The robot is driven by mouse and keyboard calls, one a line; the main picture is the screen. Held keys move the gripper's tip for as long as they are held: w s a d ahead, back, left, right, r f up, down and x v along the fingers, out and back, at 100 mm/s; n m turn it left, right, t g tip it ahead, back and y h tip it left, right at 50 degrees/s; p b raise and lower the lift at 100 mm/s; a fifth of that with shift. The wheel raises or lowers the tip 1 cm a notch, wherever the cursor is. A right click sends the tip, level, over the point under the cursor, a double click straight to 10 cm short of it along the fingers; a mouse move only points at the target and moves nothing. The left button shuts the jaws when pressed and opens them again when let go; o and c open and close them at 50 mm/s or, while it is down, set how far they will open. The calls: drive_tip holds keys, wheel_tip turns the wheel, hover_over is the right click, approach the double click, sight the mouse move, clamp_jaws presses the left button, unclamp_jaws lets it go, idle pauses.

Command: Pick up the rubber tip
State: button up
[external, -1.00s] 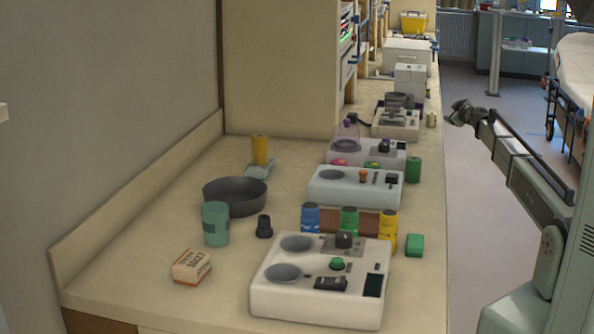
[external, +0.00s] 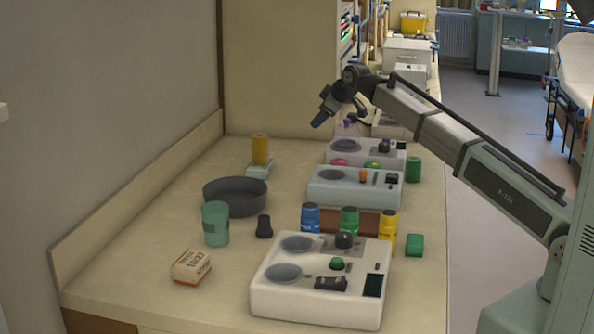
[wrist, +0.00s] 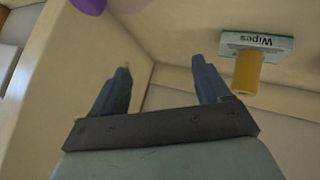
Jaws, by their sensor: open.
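The rubber tip appears to be the small black flared piece (external: 264,227) standing on the counter, right of the teal cup and left of the blue-capped jar. It is not seen in the wrist view. My gripper (external: 322,115) is in the air above the far part of the counter, well behind and above the rubber tip. In the wrist view its two blue-grey fingers (wrist: 162,68) are apart with nothing between them.
A teal cup (external: 215,224), a dark round pan (external: 236,207) and a small box (external: 191,267) stand around the tip. White devices (external: 320,308) and several capped jars (external: 349,222) fill the right side.

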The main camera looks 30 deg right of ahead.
drive_tip(key=s+a+f+n+g+y, duration=0.1)
drive_tip(key=s+a+n+g, duration=0.1)
drive_tip(key=s+a, duration=0.65)
drive_tip(key=s+a+n+g+y, duration=0.25)
drive_tip(key=s+a, duration=0.25)
drive_tip(key=a, duration=0.6)
drive_tip(key=n+g, duration=0.5)
drive_tip(key=n, duration=0.1)
approach(266, 216)
drive_tip(key=shift+m, duration=0.25)
drive_tip(key=shift+x, duration=5.75)
drive_tip(key=shift+c, duration=0.3)
drive_tip(key=shift+r, duration=0.1)
drive_tip(key=c, duration=1.1)
